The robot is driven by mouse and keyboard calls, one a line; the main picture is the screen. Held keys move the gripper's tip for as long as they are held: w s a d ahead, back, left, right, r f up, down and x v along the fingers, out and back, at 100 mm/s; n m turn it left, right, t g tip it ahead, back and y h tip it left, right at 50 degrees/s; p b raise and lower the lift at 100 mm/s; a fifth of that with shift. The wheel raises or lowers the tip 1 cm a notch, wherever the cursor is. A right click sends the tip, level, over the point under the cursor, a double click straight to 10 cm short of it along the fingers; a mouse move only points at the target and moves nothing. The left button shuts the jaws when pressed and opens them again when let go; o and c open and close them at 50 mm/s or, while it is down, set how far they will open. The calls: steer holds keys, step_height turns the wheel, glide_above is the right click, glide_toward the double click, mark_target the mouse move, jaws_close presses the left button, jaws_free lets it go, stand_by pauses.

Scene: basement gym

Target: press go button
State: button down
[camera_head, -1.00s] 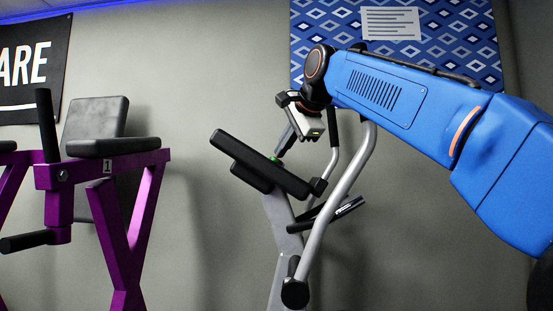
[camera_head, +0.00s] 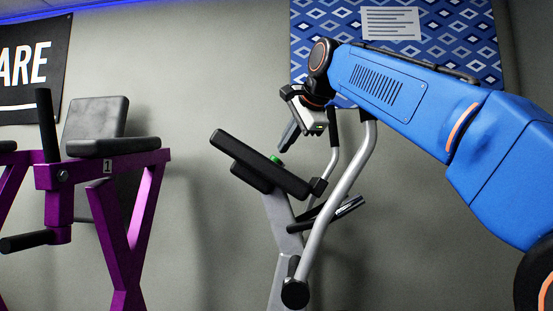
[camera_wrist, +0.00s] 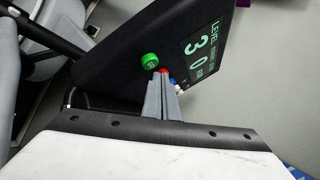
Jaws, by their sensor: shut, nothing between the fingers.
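The go button is probably the round green button (camera_wrist: 149,61), which has a small mark on its face. It sits on the black console (camera_head: 257,165) of an exercise machine, and also shows in the head view as a green spot (camera_head: 277,160) on the console's upper edge. My gripper (camera_head: 284,147) is shut and empty, its tips just above and right of the green button and apart from it in the head view. In the wrist view the closed fingers (camera_wrist: 161,80) point toward the console beside the green button and partly cover a red button (camera_wrist: 164,70).
A lit display (camera_wrist: 203,52) with digits is on the console, with small blue and white parts (camera_wrist: 176,84) near my fingers. Grey handlebars (camera_head: 346,185) rise right of the console. A purple bench frame (camera_head: 120,235) stands at left. A blue patterned panel (camera_head: 450,45) hangs behind.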

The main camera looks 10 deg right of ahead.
steer(key=shift+s+d+r, duration=0.15)
steer(key=shift+d+r, duration=0.25)
steer(key=shift+r, duration=0.3)
steer(key=shift+s+d+r, duration=0.15)
steer(key=shift+d+r, duration=0.3)
steer(key=shift+r, duration=0.25)
steer(key=shift+s+d+r, duration=0.15)
steer(key=shift+d+r, duration=0.25)
steer(key=shift+r, duration=0.3)
